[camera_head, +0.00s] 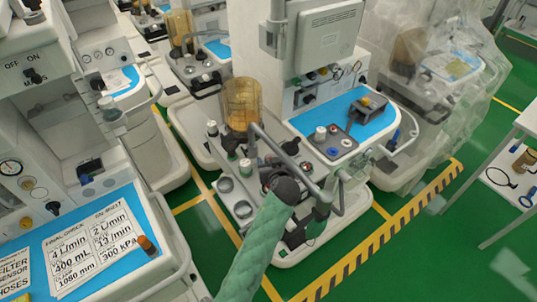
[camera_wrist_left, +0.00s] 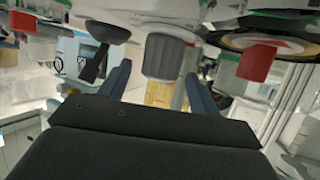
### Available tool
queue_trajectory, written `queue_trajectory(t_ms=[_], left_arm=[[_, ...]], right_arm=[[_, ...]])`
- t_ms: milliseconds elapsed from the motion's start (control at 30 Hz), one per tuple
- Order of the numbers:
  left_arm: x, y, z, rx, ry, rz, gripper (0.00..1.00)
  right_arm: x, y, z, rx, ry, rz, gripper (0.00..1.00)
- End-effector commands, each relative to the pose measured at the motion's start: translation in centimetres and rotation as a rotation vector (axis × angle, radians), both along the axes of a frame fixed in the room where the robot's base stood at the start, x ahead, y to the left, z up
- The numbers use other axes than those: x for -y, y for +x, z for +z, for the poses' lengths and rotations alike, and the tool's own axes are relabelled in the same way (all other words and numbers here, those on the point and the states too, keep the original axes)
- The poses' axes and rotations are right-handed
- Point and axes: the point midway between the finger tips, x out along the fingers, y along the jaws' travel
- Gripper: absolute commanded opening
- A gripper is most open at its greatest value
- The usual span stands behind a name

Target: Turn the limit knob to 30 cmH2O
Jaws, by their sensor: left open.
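My left gripper (camera_head: 270,173) is at the middle anaesthesia cart (camera_head: 226,186), close to the parts below its amber canister (camera_head: 240,100). In the left wrist view it is open (camera_wrist_left: 160,88), its two blue-grey fingers apart. A ribbed grey knob (camera_wrist_left: 166,56) shows between and beyond the fingers, with no clear contact. I take it for the limit knob, but its scale and setting cannot be read. A black lever (camera_wrist_left: 100,45) is left of it and a red knob (camera_wrist_left: 257,61) right of it. My green-sleeved arm hides part of the cart in the head view.
A grey rail (camera_head: 290,160) and hoses crowd the space near the gripper. The cart's worktop holds a blue mat (camera_head: 372,122) and a panel with knobs (camera_head: 332,143). A left cart (camera_head: 85,235) carries printed cards. Green floor (camera_head: 415,245) is clear at lower right.

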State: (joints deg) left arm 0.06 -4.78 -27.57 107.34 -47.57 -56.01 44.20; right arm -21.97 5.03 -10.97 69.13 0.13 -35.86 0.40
Motion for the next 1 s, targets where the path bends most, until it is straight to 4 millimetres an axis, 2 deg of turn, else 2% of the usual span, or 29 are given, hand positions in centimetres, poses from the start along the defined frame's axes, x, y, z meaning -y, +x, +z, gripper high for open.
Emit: queue_trajectory(t_ms=[200, 467, 700, 1000], left_arm=[[0.2, -0.3, -0.3, 0.0, 0.0, 0.001, 0.63], [0.2, -0.3, -0.3, 0.0, 0.0, 0.001, 0.63], [0.2, -0.3, -0.3, 0.0, 0.0, 0.001, 0.18], [0.1, -0.3, -0.2, 0.001, 0.0, -0.034, 0.18]], right_arm=[[-0.8, -0.5, 0.3, -0.01, 0.008, -0.003, 0.0], [-0.1, -0.8, 0.2, -0.012, 0.001, -0.001, 0.0], [1.1, -0.3, 0.2, -0.008, -0.012, 0.003, 0.0], [0.3, -0.3, 0.4, -0.001, -0.002, 0.002, 0.0]])
